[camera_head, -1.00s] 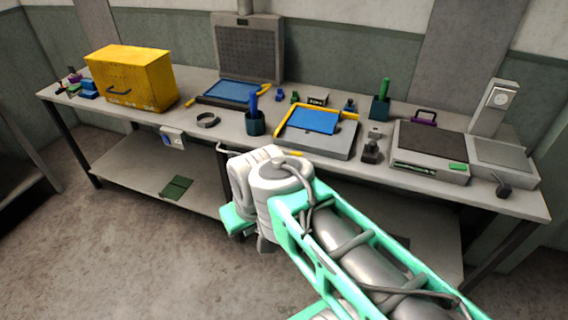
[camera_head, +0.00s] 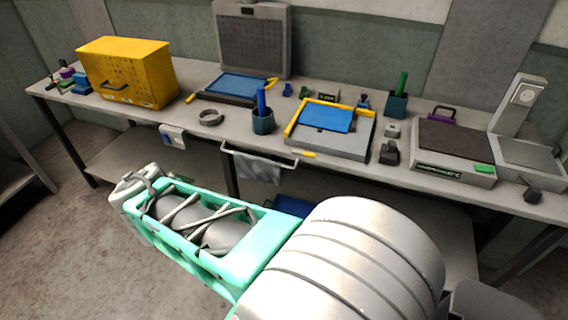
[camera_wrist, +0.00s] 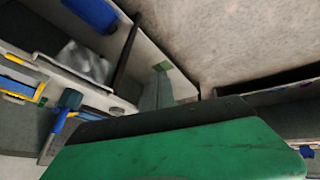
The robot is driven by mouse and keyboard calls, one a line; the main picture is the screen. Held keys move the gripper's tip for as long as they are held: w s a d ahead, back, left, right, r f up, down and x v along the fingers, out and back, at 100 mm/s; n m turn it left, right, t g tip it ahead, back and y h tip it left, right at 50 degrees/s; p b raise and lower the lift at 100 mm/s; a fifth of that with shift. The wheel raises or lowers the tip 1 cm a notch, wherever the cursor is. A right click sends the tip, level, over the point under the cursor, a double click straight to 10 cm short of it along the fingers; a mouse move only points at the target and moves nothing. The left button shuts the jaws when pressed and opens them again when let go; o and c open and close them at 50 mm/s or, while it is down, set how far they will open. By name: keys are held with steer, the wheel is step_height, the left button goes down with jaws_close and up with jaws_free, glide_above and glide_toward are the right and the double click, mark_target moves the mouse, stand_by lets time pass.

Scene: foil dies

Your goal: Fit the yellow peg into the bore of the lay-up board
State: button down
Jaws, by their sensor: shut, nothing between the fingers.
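A small yellow bar, which looks like the yellow peg (camera_head: 303,154), lies near the bench's front edge, just above the right end of a rail. Behind it stands a grey board (camera_head: 330,144) with a blue sheet and yellow edge bars, likely the lay-up board. A similar blue-sheeted board (camera_head: 240,87) lies further left. I cannot make out a bore in either. My gripper is not clear in the head view, where my arm reaches left in front of the bench. In the wrist view a big green part of my gripper (camera_wrist: 180,150) fills the bottom; it is shut and empty.
A cloth hangs from the front rail (camera_head: 260,158). A dark cup with blue sticks (camera_head: 263,122), a grey ring (camera_head: 210,117), a yellow cabinet (camera_head: 127,75) and a dark-topped box (camera_head: 455,150) stand on the bench (camera_head: 190,125). Floor at left is open.

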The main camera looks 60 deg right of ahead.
steer(key=s+d+f+m+h+b, duration=0.1)
steer(key=d+f+h+b, duration=0.1)
steer(key=d+f, duration=0.3)
steer(key=s+d+f+h+b, duration=0.1)
steer(key=d+f+h, duration=0.15)
steer(key=d, duration=0.55)
steer(key=n+h+b, duration=0.5)
steer(key=n+h, duration=0.2)
steer(key=h, duration=0.2)
glide_toward(301, 152)
steer(key=w+d, duration=0.2)
steer(key=w, duration=0.1)
steer(key=d+p, duration=0.1)
steer(key=s+d, duration=0.1)
steer(key=d, duration=0.1)
steer(key=shift+d+r+g+p, duration=0.1)
steer(key=shift+d+g+p, duration=0.1)
steer(key=shift+g+p, duration=0.2)
steer(key=shift+s+d, duration=0.15)
steer(key=shift+d, duration=0.1)
